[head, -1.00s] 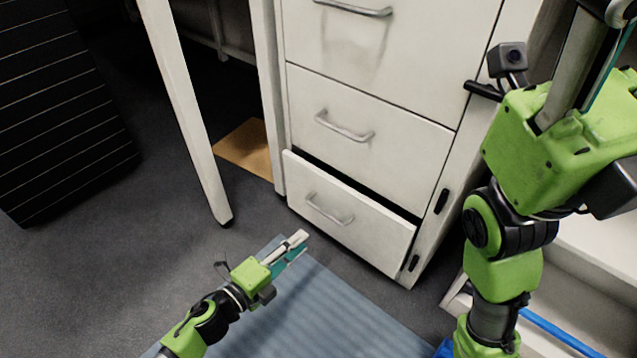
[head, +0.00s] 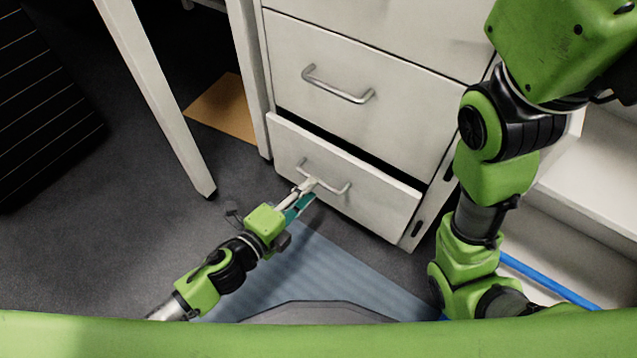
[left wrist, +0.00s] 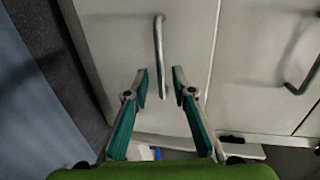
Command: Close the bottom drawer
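The white bottom drawer (head: 365,205) of the cabinet stands slightly out, with a dark gap along its top edge. It also shows in the left wrist view (left wrist: 110,45). Its silver bar handle (head: 335,183) runs between my left fingertips in the left wrist view (left wrist: 158,50). My left gripper (head: 309,190) is at the drawer front, near the left end of the handle. Its two teal-lined fingers (left wrist: 161,84) are apart, so it is open; contact with the handle or front cannot be told. My right arm shows at the right, but its gripper is out of view.
The middle drawer (head: 400,110) above looks shut, with its own handle (head: 338,86). A white table leg (head: 160,100) stands at the left. A blue-grey mat (head: 340,275) lies on the dark floor before the drawer. White shelving (head: 590,185) is at the right.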

